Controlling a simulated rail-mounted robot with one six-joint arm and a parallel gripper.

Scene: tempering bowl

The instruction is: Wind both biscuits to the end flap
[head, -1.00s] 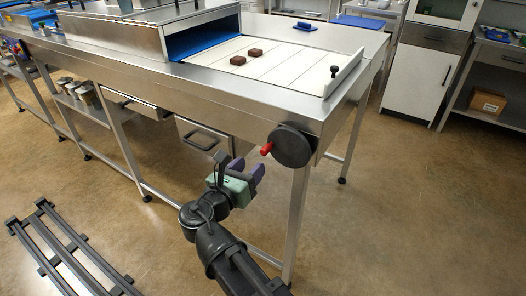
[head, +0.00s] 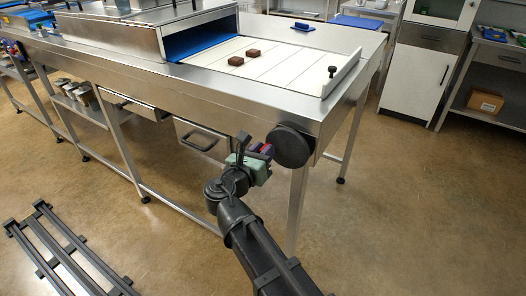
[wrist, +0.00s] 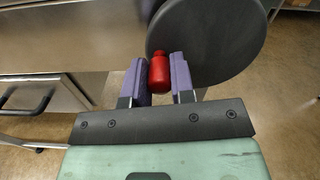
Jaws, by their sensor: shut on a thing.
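Two brown biscuits, a nearer one (head: 236,61) and a farther one (head: 253,53), lie on the white slatted belt (head: 290,68) outside the blue-lined tunnel. The end flap (head: 343,74) stands at the belt's right end, with a small black knob on it. The black crank wheel (head: 292,146) is on the table's front side; it also shows in the wrist view (wrist: 215,40). My gripper (head: 264,151) is at the wheel's left side. In the wrist view its purple fingers are shut on the red crank handle (wrist: 159,72).
The steel table's front edge (head: 200,89) runs above my arm. A drawer (head: 203,138) hangs under the table, left of my gripper. A table leg (head: 297,210) stands below the wheel. A dark rack (head: 70,255) lies at lower left. The floor at right is clear.

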